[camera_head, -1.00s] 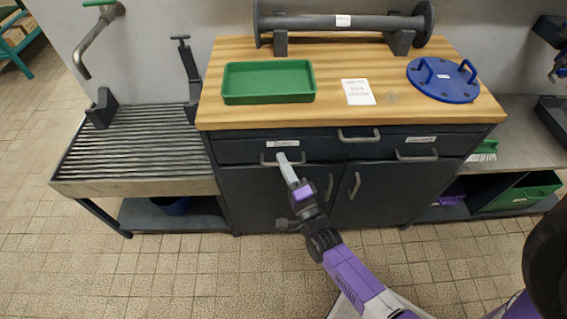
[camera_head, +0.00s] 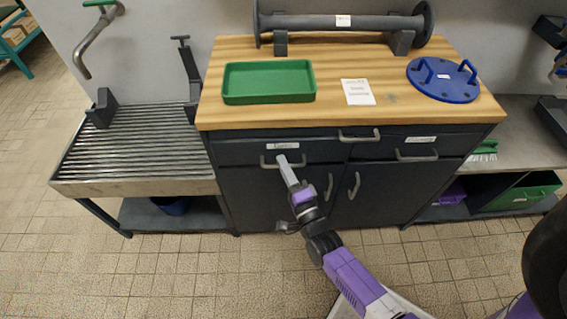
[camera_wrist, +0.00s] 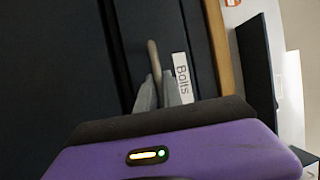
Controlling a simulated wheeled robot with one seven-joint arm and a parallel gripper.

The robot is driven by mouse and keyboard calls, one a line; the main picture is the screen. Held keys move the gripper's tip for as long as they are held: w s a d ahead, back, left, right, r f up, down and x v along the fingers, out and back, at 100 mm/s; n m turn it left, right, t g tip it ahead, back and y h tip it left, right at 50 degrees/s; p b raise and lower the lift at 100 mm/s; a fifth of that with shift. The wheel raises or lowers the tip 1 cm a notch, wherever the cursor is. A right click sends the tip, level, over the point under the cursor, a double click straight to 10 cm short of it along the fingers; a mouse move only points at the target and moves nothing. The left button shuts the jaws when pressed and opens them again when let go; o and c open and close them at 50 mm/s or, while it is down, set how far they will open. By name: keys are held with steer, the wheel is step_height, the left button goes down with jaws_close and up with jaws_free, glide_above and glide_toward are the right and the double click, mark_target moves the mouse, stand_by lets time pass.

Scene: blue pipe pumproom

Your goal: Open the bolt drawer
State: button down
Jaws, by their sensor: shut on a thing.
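The bolt drawer (camera_head: 237,152) is the dark drawer at the cabinet's upper left. Its label (camera_head: 286,146) reads "Bolts" in the wrist view (camera_wrist: 182,78). Its grey bar handle (camera_head: 268,165) also shows in the wrist view (camera_wrist: 153,55). My gripper (camera_head: 282,159) is at the middle of this handle, shut on it; in the wrist view the two fingers (camera_wrist: 159,92) lie on either side of the bar. The fingers hide the handle's middle. The drawer front looks about level with the cabinet, or out only slightly; I cannot tell exactly.
The wooden top (camera_head: 330,100) carries a green tray (camera_head: 269,98), a paper card (camera_head: 358,92), a blue flange (camera_head: 443,93) and a grey pipe (camera_head: 340,22). Another drawer handle (camera_head: 416,156) and two door handles sit nearby. The tiled floor (camera_head: 190,270) in front is clear.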

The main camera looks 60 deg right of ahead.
steer(key=s+a+b, duration=0.1)
steer(key=s+a, duration=1.4)
steer(key=a, duration=0.5)
steer(key=shift+s, duration=0.4)
steer(key=shift+a+f, duration=0.1)
steer(key=c, duration=1.8)
jaws_free()
steer(key=shift+o, duration=0.2)
steer(key=b+v, duration=0.1)
steer(key=v, duration=0.6)
steer(key=shift+s+a, duration=0.2)
steer(key=shift+s, duration=0.15)
steer(key=shift+f, duration=0.1)
